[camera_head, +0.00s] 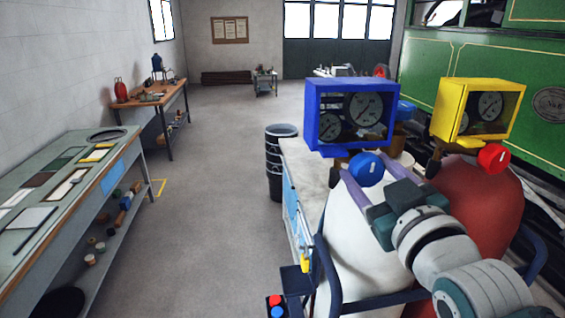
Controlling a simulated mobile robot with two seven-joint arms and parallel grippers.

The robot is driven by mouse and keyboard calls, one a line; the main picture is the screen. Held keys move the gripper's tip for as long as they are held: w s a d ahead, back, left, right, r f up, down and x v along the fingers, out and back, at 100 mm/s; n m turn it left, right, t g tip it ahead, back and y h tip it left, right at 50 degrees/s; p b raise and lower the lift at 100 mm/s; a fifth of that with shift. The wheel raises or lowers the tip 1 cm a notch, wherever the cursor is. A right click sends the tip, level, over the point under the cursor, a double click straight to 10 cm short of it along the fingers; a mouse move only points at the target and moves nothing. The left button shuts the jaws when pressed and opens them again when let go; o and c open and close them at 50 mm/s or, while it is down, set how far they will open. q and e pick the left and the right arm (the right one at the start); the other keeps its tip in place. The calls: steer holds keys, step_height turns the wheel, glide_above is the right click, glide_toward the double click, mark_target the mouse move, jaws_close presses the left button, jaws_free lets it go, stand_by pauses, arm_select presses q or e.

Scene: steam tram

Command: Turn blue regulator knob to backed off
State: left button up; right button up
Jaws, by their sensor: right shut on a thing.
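The blue regulator knob (366,168) is round, with a small white mark on its face. It sits below the blue gauge box (312,112), which holds two dials. My right gripper (369,176) reaches up from the lower right, with its purple fingers on either side of the knob, shut on it. The brass regulator body behind the knob is mostly hidden. My left gripper is not in view.
A yellow gauge box (449,108) with a red knob (493,158) stands to the right. Below are a white cylinder (350,240) and a red cylinder (490,205) in a dark blue cart frame. Black stacked buckets (274,165) stand behind. The floor (215,210) at centre left is clear.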

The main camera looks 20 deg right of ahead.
steer(key=shift+n, duration=0.6)
steer(key=o, duration=1.4)
steer(key=shift+c, duration=0.2)
steer(key=b+v, duration=0.4)
steer(key=v, duration=0.6)
